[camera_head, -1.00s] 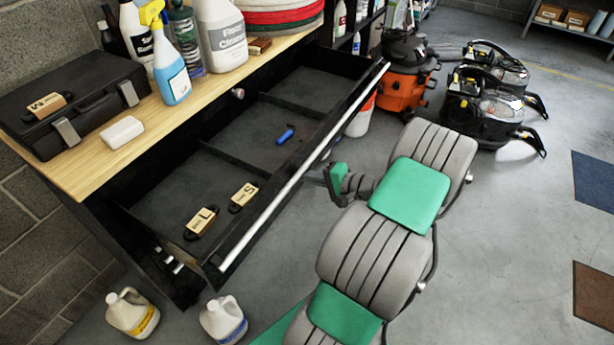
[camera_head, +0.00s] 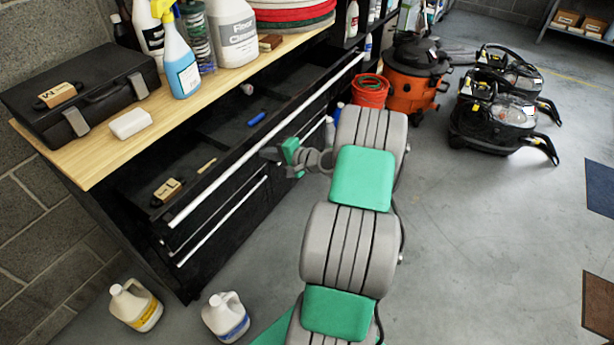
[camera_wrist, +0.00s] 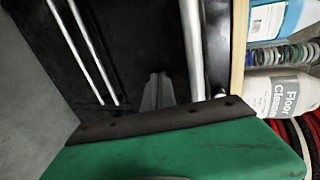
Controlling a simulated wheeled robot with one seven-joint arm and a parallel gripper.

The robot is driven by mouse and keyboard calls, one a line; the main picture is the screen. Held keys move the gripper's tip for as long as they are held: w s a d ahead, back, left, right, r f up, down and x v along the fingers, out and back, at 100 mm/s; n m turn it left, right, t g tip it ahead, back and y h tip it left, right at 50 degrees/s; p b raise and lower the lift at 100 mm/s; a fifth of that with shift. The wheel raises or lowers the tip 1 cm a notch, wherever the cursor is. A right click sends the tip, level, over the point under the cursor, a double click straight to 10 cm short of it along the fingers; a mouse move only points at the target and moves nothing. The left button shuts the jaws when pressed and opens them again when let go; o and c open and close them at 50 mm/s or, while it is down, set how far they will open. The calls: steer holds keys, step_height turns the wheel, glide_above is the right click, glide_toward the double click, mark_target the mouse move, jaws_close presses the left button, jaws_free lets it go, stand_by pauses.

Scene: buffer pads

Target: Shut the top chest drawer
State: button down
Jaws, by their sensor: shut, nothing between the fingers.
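The top chest drawer (camera_head: 238,157) is partly open, sticking out from under the wooden top. Its long silver handle bar (camera_head: 262,138) runs along the front edge, and it also shows in the wrist view (camera_wrist: 191,45). My gripper (camera_head: 268,153) is shut and empty, at the drawer front near the middle of the handle. Whether the tips touch the front cannot be told. In the drawer lie a wooden-backed brush (camera_head: 168,190), part of a second one (camera_head: 206,166) and a blue item (camera_head: 257,119). The lower drawers are shut.
The wooden top (camera_head: 95,165) carries a black case (camera_head: 85,90), a white block (camera_head: 130,122), a blue spray bottle (camera_head: 181,70) and cleaner bottles. Two jugs (camera_head: 135,305) (camera_head: 226,316) stand on the floor at front left.

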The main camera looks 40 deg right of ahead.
steer(key=w+a+b, duration=0.1)
steer(key=w, duration=0.4)
steer(key=w+a+b, duration=0.1)
steer(key=w, duration=0.4)
steer(key=w+a+b, duration=0.1)
steer(key=w+a, duration=0.1)
steer(key=w, duration=0.3)
steer(key=shift+w+b, duration=0.3)
steer(key=shift+w, duration=0.05)
steer(key=shift+w+a, duration=0.1)
steer(key=shift+w, duration=0.1)
steer(key=shift+r, duration=0.15)
steer(key=shift+w+r, duration=0.1)
steer(key=shift+r, duration=0.05)
